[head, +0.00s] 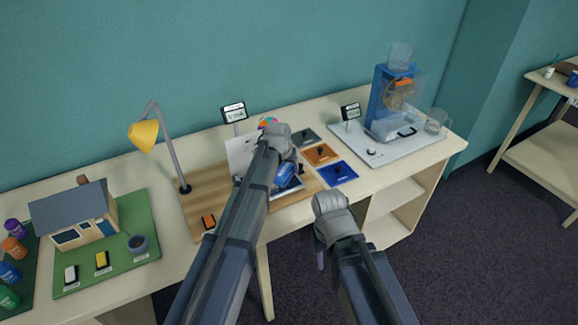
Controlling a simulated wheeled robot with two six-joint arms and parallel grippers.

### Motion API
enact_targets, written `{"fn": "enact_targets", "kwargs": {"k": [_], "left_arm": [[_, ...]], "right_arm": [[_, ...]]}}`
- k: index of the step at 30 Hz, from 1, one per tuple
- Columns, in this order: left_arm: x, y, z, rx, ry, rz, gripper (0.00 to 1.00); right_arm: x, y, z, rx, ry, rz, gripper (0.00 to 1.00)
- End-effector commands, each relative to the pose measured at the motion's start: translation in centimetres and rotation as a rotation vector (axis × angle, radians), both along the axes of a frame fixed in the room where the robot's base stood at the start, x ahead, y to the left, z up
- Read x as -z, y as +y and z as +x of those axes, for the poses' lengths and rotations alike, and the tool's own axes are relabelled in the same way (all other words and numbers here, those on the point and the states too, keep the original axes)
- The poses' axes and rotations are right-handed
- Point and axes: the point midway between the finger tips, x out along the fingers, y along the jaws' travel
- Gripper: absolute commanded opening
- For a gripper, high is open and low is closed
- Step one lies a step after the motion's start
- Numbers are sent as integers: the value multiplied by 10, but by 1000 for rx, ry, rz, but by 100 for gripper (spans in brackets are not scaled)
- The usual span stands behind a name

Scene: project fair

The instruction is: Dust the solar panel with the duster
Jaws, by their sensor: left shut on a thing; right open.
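The solar panel (290,188) is a dark blue tilted panel with a pale frame on the brown wooden board. My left arm covers much of it. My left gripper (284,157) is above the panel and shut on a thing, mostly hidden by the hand. A blue piece, apparently the duster (286,172), shows just below the hand over the panel; I cannot tell whether it touches. My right gripper (321,250) is open and empty, in front of the table's front edge, with its fingers partly hidden.
A yellow lamp (145,135) stands left of the panel on the wooden board (200,197). Orange (320,154) and blue (337,174) tiles lie to its right. A house model (75,217) is at left, a blue machine (383,98) at right.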

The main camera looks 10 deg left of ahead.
Motion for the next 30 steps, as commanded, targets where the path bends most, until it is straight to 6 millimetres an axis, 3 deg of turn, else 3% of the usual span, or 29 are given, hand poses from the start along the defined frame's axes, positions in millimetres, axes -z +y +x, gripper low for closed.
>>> {"fn": "enact_targets", "kwargs": {"k": [18,30], "left_arm": [[4,31,-22,-5,7,9,0],[4,42,-29,-5,8,12,0]], "right_arm": [[3,0,0,0,0,0,50],[3,0,0,0,0,0,50]]}}
